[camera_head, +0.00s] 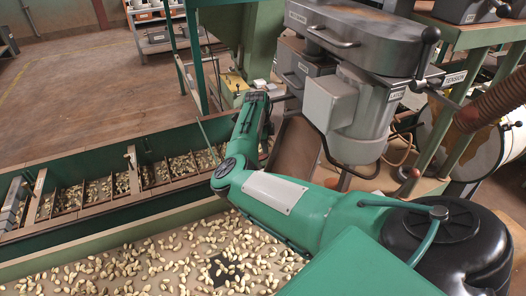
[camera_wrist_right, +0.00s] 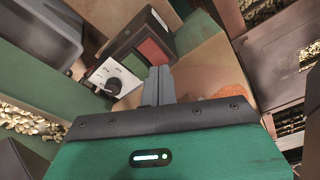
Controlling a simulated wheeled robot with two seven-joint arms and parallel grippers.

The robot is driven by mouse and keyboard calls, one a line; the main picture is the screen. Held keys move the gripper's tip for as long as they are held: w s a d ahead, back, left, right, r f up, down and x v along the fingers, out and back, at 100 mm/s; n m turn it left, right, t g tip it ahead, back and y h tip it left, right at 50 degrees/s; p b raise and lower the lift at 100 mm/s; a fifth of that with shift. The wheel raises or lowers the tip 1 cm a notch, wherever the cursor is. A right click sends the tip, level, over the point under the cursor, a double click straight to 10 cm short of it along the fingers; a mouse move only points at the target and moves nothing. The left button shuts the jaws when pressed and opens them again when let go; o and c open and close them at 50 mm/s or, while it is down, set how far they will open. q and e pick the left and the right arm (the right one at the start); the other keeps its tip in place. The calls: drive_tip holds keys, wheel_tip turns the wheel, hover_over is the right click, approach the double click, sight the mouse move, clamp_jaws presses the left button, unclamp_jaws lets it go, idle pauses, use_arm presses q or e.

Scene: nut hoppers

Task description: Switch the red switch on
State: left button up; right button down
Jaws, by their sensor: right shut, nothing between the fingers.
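The red switch (camera_wrist_right: 152,50) shows in the wrist view as a red face beside a green face (camera_wrist_right: 131,64) in a dark box, above and left of my fingertips. My right gripper (camera_wrist_right: 158,72) is shut and empty, its fingertips close below the red face. I cannot tell whether they touch it. In the head view my right arm reaches up to the gripper (camera_head: 261,88) near a pale control panel (camera_head: 233,84); the red switch cannot be made out there. My left gripper is not in view.
A white dial plate with a black knob (camera_wrist_right: 114,84) sits left of the fingers. A grey machine (camera_head: 352,100) stands right of the arm. Compartmented troughs of nuts (camera_head: 95,190) and a nut-covered bed (camera_head: 150,262) lie at left and below. Open floor (camera_head: 75,75) lies behind.

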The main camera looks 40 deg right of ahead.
sight(265, 155)
use_arm(q)
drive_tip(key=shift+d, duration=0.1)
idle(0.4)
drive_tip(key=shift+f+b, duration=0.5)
drive_tip(key=shift+b, duration=0.05)
use_arm(e)
drive_tip(key=shift+f, duration=1)
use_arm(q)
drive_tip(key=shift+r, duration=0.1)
use_arm(e)
drive_tip(key=shift+r+p, duration=0.3)
drive_tip(key=shift+r, duration=0.05)
drive_tip(key=shift+r+p, duration=0.65)
drive_tip(key=shift+r, duration=0.05)
drive_tip(key=shift+r+p, duration=0.95)
drive_tip(key=shift+r, duration=0.15)
drive_tip(key=shift+r+p, duration=0.75)
drive_tip(key=shift+r, duration=0.1)
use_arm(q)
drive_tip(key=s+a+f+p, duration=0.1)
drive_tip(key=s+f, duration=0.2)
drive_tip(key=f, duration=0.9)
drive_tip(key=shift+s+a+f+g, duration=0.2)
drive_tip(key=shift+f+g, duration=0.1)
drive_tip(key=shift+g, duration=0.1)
use_arm(e)
drive_tip(key=shift+r, duration=0.55)
